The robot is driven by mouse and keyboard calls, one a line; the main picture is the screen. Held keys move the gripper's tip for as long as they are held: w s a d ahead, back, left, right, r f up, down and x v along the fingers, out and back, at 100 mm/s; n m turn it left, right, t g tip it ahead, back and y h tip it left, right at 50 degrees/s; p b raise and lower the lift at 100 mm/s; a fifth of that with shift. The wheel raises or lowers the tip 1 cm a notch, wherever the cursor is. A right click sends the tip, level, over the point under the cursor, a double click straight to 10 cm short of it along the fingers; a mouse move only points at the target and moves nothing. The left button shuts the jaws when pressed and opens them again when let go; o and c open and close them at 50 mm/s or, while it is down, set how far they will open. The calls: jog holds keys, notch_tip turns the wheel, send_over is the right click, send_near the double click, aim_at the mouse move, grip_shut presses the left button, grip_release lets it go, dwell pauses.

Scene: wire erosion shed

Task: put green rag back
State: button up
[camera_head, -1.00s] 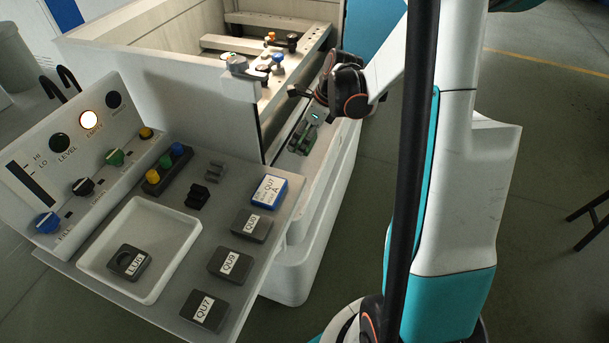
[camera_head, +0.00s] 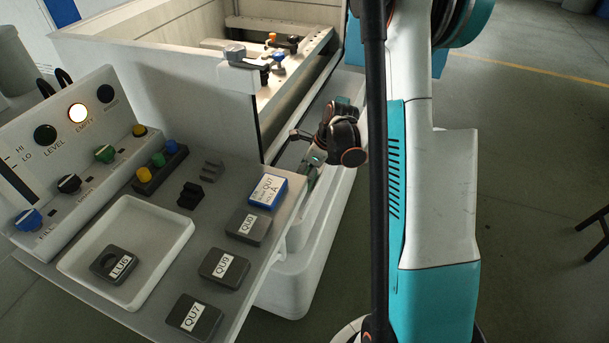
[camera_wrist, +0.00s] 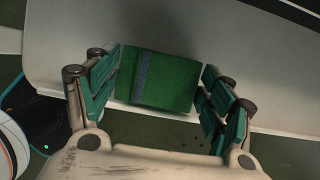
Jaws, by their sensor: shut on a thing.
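The green rag (camera_wrist: 160,80) is a folded block with a grey stripe, seen in the wrist view between the green-padded fingers of my gripper (camera_wrist: 162,88). My gripper is shut on it from both sides. A pale surface lies behind and below the rag; I cannot tell whether the rag touches it. In the head view my gripper (camera_head: 312,172) is low beside the machine's right side, over the white ledge (camera_head: 338,190). There the rag is mostly hidden and hard to tell from the green fingers.
Left of my gripper is the grey shelf (camera_head: 235,170) with a blue-edged block (camera_head: 268,190), several labelled dark blocks and a white tray (camera_head: 180,215). The open machine tank (camera_head: 160,75) rises behind it. Open floor (camera_head: 540,120) lies to the right.

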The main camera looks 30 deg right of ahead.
jog(key=shift+f, duration=0.1)
jog(key=o, duration=1.1)
jog(key=p+v, duration=0.4)
jog(key=v, duration=0.8)
jog(key=shift+p, duration=0.4)
